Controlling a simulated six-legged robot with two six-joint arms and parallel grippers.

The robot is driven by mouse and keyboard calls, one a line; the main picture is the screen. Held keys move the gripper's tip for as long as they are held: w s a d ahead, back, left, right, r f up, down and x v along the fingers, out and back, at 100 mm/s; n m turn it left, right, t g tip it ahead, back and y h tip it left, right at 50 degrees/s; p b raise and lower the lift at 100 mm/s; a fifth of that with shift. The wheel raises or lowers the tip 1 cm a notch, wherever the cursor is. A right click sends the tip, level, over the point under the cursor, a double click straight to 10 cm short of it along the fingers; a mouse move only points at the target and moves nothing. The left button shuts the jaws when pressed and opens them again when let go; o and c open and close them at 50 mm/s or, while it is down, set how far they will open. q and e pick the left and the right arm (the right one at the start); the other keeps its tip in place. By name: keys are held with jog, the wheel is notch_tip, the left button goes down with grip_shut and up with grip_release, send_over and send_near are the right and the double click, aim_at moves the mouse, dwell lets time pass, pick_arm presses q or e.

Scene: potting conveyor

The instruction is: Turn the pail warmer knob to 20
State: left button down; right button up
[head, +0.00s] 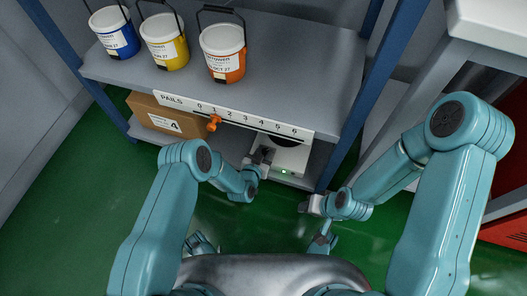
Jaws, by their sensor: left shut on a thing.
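The pail warmer (290,157) is a white unit on the lower shelf, with a dark round plate on top and a small green light on its front. My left gripper (262,157) is at the left part of its front, shut on what appears to be the knob. The gripper hides the knob and its marks, so I cannot read the setting. My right gripper (305,207) is apart from the warmer, in front of the rack's right post; its jaws are too small to judge.
Blue (115,34), yellow (164,42) and orange (223,53) pails stand on the upper shelf. A PAILS scale strip (255,123) with an orange pointer (214,122) runs along its edge. A cardboard box (165,118) sits left of the warmer. The green floor is clear at left.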

pick_arm(q)
jog(key=shift+s+d+r+n+t+y, duration=0.1)
jog(key=shift+n+t+y, duration=0.1)
jog(key=shift+n+y, duration=0.3)
jog(key=shift+d+n+t+y, duration=0.1)
jog(key=shift+n+t+y, duration=0.1)
jog(key=shift+n+y, duration=0.25)
jog(key=shift+d+n+y, duration=0.15)
jog(key=shift+n+y, duration=0.6)
jog(key=shift+y, duration=0.2)
jog(key=shift+n+y+b, duration=0.65)
jog(key=shift+n+y, duration=1.05)
jog(key=shift+y, duration=0.3)
jog(key=c, duration=0.8)
grip_release()
jog(key=shift+c, duration=0.2)
